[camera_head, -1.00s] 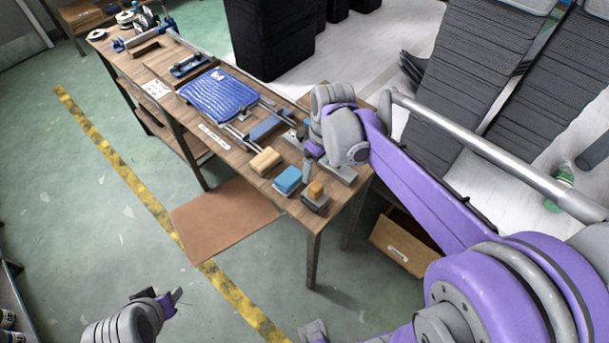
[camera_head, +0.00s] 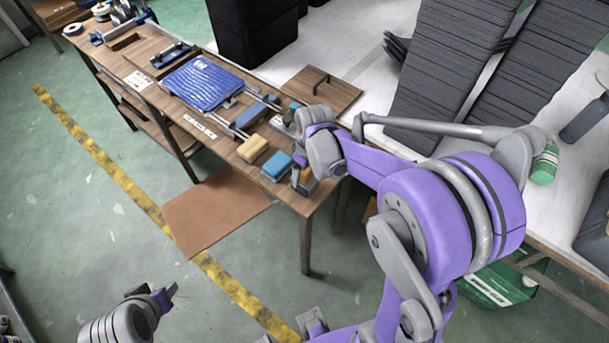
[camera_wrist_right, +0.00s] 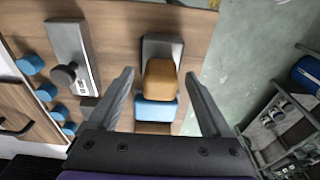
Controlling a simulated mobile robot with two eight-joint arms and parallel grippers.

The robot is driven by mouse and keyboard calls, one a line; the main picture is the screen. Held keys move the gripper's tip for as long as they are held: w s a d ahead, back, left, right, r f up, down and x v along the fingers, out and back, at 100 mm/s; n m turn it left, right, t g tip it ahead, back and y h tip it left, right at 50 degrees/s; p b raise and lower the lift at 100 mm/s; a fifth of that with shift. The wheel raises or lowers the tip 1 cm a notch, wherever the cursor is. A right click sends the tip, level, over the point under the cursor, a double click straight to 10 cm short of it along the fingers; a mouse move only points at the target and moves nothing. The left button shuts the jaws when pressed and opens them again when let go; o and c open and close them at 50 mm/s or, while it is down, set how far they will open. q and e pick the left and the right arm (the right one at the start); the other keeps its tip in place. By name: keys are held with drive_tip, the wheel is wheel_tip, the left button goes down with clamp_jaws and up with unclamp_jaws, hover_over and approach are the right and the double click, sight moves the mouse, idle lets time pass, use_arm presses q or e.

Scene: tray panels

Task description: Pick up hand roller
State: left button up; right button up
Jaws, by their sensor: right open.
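The orange-topped block on a flat grey base, apparently the hand roller (camera_wrist_right: 160,78), stands at the near end of the wooden bench. In the right wrist view it lies between the spread fingers of my right gripper (camera_wrist_right: 160,95), with no finger clearly touching it. In the head view my right gripper (camera_head: 300,178) is at that bench corner and covers most of this piece. My right gripper is open and empty. My left gripper (camera_head: 168,294) is low at the left, away from the bench; its finger opening is too small to tell.
A blue block (camera_head: 276,166) and a tan block (camera_head: 252,149) sit close beside the piece. A grey plate with a dark knob (camera_wrist_right: 68,62) and several blue cylinders lie left in the wrist view. A blue ribbed panel (camera_head: 203,83) lies farther along the bench.

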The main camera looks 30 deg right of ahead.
clamp_jaws()
idle(0.3)
wheel_tip(320, 180, up, 10)
drive_tip(key=shift+r+p, duration=0.1)
drive_tip(key=shift+p, duration=0.3)
idle(0.4)
